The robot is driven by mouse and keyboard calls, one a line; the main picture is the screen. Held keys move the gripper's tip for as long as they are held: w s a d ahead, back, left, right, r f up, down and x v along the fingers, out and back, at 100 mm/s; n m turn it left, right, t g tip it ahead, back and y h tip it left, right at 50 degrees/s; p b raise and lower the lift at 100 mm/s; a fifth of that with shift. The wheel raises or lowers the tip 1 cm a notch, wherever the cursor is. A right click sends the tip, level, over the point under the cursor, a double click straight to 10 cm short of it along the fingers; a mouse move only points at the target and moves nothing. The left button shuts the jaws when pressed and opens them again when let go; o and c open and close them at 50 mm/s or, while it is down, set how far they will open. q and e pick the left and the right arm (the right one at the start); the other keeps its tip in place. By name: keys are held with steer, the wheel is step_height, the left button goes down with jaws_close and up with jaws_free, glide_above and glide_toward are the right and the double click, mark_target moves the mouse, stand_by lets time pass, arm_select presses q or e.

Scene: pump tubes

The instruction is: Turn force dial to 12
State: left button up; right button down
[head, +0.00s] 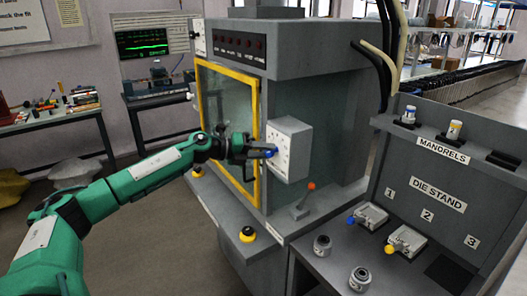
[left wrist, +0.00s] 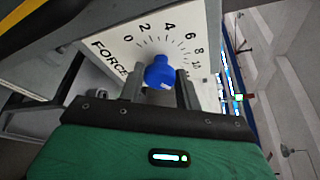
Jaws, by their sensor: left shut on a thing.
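The force dial is a blue knob (left wrist: 160,73) on a white panel (head: 291,133) on the machine's side. In the left wrist view the panel carries the word FORCE and a scale, with 0, 2, 4, 6, 8 and 10 readable. The knob's small upper nub points up, roughly between 2 and 4; its exact setting is hard to tell. My left gripper (head: 265,150) is at the panel, shut on the blue knob, with one finger on each side (left wrist: 160,88). The 12 mark is not readable. My right gripper is not in view.
A yellow-framed glass door (head: 257,140) is left of the panel. The die stand (head: 425,190) with blocks and mandrels is at the right. Black hoses hang above it.

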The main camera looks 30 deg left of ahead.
arm_select(q)
steer(key=shift+f, duration=0.1)
steer(key=o, duration=1)
steer(key=shift+c, duration=0.2)
steer(key=shift+s, duration=0.1)
steer(key=shift+s+a+b, duration=0.2)
steer(key=shift+a+b, duration=0.1)
steer(key=b+v, duration=0.7)
steer(key=v, duration=0.6)
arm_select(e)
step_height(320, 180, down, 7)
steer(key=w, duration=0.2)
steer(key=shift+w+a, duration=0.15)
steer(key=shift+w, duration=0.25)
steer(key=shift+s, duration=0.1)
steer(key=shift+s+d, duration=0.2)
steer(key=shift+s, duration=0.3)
